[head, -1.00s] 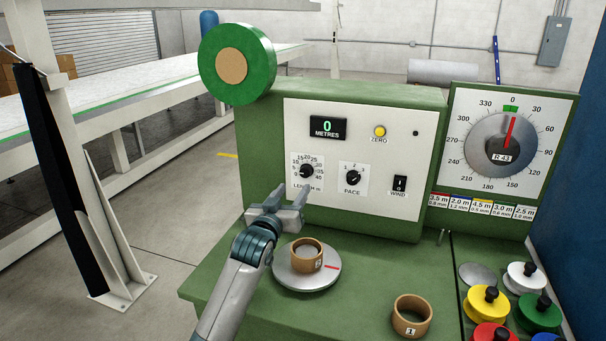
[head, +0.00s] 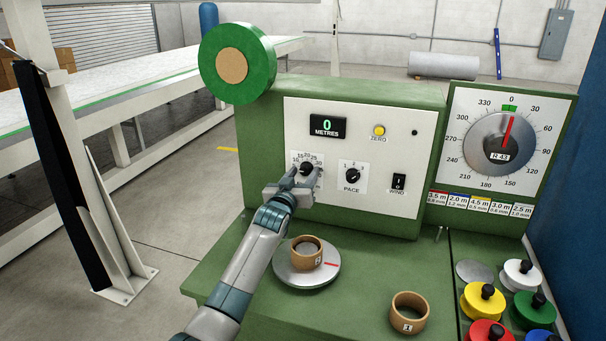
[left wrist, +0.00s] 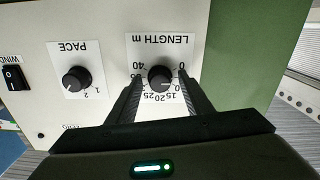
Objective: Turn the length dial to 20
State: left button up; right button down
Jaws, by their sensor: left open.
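The length dial (head: 306,168) is a black round knob on the white control panel, with numbers around it. It also shows upside down in the left wrist view (left wrist: 160,77). Its white pointer mark appears turned toward the low-number side; the exact value is hard to read. My left gripper (head: 305,177) is open at the dial. In the left wrist view its fingers (left wrist: 160,85) stand on either side of the knob, with a gap visible; I cannot tell whether either touches it. The fingers hide part of the scale. My right gripper is not in view.
The pace dial (head: 352,171) and wind switch (head: 399,183) sit right of the length dial. The zero button (head: 379,131) and metres display (head: 327,127), reading 0, are above. A cardboard ring (head: 306,252) on a turntable (head: 288,275) lies below my arm.

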pick_arm(q)
jog(key=c, duration=1.1)
jog(key=shift+o, duration=0.2)
jog(key=shift+m, duration=0.3)
jog(key=m, duration=0.4)
jog(key=shift+b, duration=0.4)
jog(key=m, duration=0.4)
jog(key=shift+m, duration=0.3)
jog(key=m, duration=0.4)
jog(key=shift+m, duration=0.3)
jog(key=m, duration=0.4)
jog(key=shift+p, duration=0.35)
